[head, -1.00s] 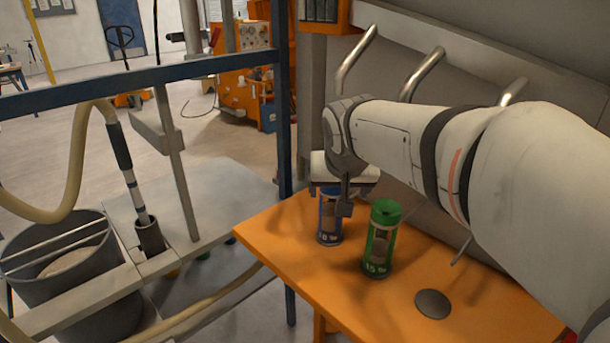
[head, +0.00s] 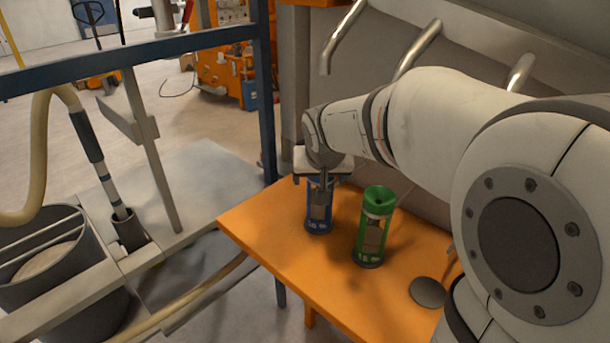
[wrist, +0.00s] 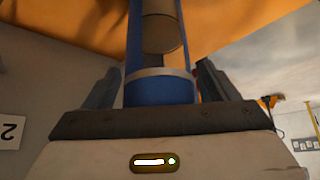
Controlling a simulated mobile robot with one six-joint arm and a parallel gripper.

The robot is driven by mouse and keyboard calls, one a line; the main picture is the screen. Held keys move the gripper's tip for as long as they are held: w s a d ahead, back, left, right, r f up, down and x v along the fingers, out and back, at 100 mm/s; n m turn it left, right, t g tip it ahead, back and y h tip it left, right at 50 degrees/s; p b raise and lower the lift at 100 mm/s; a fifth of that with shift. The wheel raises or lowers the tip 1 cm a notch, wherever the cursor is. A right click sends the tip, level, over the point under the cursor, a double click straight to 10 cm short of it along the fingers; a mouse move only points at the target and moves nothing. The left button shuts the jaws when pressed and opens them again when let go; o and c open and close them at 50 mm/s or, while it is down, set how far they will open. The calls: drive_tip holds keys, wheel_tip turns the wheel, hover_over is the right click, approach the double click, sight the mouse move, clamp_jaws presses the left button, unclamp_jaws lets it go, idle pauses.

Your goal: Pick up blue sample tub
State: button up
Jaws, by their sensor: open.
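The blue sample tub (head: 319,215) stands upright near the far left part of the orange table, with its upper part largely hidden by my gripper (head: 320,190). In the wrist view the blue tub (wrist: 160,88) sits between the two dark fingers of my gripper (wrist: 155,85). A gap shows beside the fingers, so the gripper is open around the tub and not closed on it.
A green tub (head: 373,228) stands close to the right of the blue one. A dark round disc (head: 427,292) lies on the orange table (head: 290,262). A blue frame post (head: 266,110) rises left of the table, and metal pipes (head: 418,50) are behind.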

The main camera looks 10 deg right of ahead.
drive_tip(key=shift+s, duration=0.1)
drive_tip(key=c, duration=1.3)
drive_tip(key=shift+o, duration=0.2)
drive_tip(key=shift+r, duration=0.15)
